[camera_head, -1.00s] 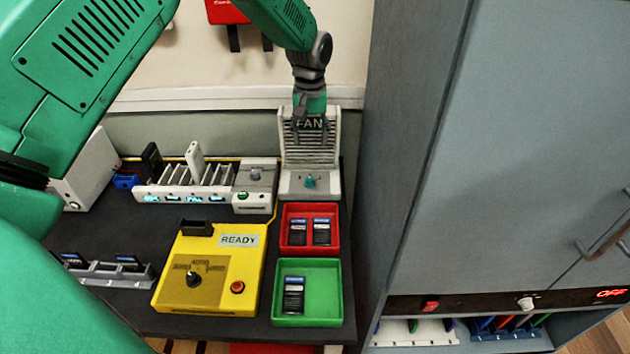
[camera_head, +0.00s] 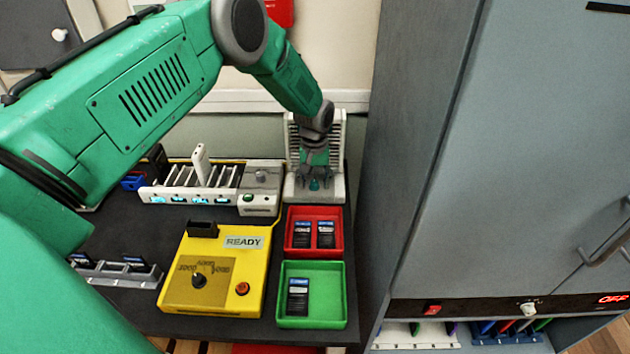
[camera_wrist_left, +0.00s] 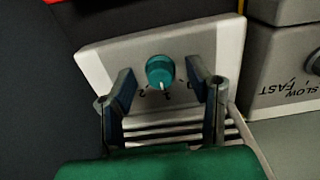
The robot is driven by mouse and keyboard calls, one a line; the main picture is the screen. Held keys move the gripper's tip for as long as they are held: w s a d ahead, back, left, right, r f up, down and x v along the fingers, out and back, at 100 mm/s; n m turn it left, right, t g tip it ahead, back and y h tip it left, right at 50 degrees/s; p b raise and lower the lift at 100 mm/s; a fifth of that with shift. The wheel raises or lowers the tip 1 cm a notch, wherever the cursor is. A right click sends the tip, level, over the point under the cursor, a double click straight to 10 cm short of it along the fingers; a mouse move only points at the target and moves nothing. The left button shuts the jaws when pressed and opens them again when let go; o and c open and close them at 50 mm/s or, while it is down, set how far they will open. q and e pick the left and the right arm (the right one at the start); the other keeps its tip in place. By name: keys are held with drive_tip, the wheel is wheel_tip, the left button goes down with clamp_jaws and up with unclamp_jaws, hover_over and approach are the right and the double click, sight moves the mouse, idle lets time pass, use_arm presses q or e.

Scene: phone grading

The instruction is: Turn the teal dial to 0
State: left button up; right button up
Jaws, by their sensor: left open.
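The teal dial (camera_head: 315,184) sits on the front of the white fan unit (camera_head: 334,187) at the back of the table. In the left wrist view the dial (camera_wrist_left: 160,71) has a pale pointer mark and stands on a light panel with numbers around it, partly hidden by the fingers. My left gripper (camera_head: 315,178) is over the dial from above. In the left wrist view its open fingers (camera_wrist_left: 165,92) stand on either side of the dial, with gaps visible between them and it. The right gripper is not in view.
A yellow tester (camera_head: 213,303) marked READY stands in front, beside a red tray (camera_head: 289,251) and a green tray (camera_head: 312,318) holding phones. A white charging rack (camera_head: 160,197) is to the left of the fan. A grey cabinet (camera_head: 430,150) stands close on the right.

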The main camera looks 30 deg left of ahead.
use_arm(q)
clamp_jaws()
drive_tip(key=n+b, duration=0.1)
drive_tip(key=n, duration=0.3)
drive_tip(key=shift+n+b, duration=0.4)
drive_tip(key=shift+n, duration=2)
unclamp_jaws()
